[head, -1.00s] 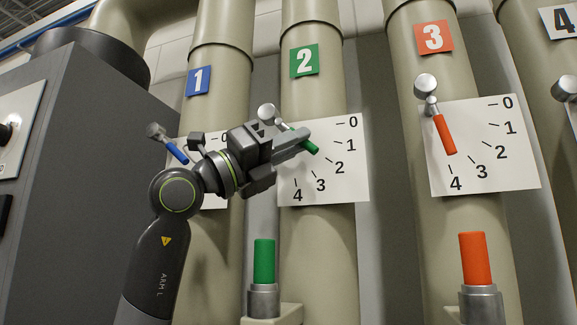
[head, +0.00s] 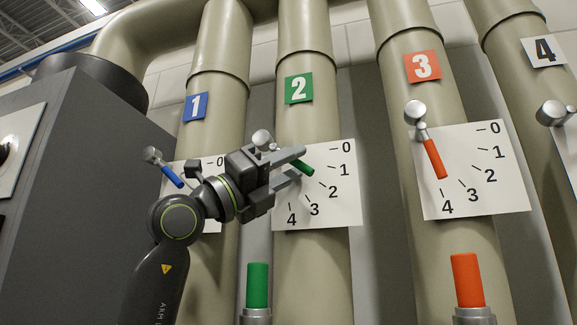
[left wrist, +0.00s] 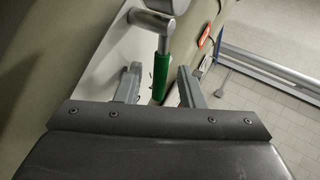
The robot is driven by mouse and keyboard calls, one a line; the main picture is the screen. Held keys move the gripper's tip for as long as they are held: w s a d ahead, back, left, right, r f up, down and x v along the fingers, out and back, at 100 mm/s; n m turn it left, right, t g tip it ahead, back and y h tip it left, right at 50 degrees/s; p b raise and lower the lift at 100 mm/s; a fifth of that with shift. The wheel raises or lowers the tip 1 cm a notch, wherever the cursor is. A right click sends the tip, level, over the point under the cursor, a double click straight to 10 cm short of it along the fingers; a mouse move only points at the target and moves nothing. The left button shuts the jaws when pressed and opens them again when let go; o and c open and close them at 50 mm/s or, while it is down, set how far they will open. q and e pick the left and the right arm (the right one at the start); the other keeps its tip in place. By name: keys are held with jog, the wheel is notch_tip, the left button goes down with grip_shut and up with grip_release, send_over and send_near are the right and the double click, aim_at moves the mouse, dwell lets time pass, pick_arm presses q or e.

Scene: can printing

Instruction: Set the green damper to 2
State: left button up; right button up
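The green damper's lever (head: 307,169) slants down to the right from its round metal pivot (head: 262,137), in front of the white scale plate (head: 318,215) under the green 2 sign (head: 299,89). It points between marks 1 and 2, seemingly nearer 2; the gripper hides part of it and the exact reading is unclear. My left gripper (head: 290,168) is open at the lever. In the left wrist view, the green grip (left wrist: 160,75) lies between the spread fingers of the left gripper (left wrist: 160,87), with gaps on both sides. My right gripper is out of view.
A blue lever (head: 172,177) is on the left and an orange lever (head: 434,158) on the right, each by its own scale. An upright green handle (head: 257,285) and an upright orange handle (head: 466,280) stand below. A grey cabinet (head: 90,180) is at left.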

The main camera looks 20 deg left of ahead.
pick_arm(q)
jog(key=shift+f, duration=0.1)
jog(key=shift+s+a+f+b, duration=0.2)
jog(key=shift+a+f+b, duration=0.05)
jog(key=shift+a+b, duration=0.1)
jog(key=b+v, duration=0.7)
jog(key=v, duration=0.9)
jog(key=shift+b, duration=0.3)
jog(key=shift+s+a, duration=0.1)
jog(key=shift+a, duration=0.05)
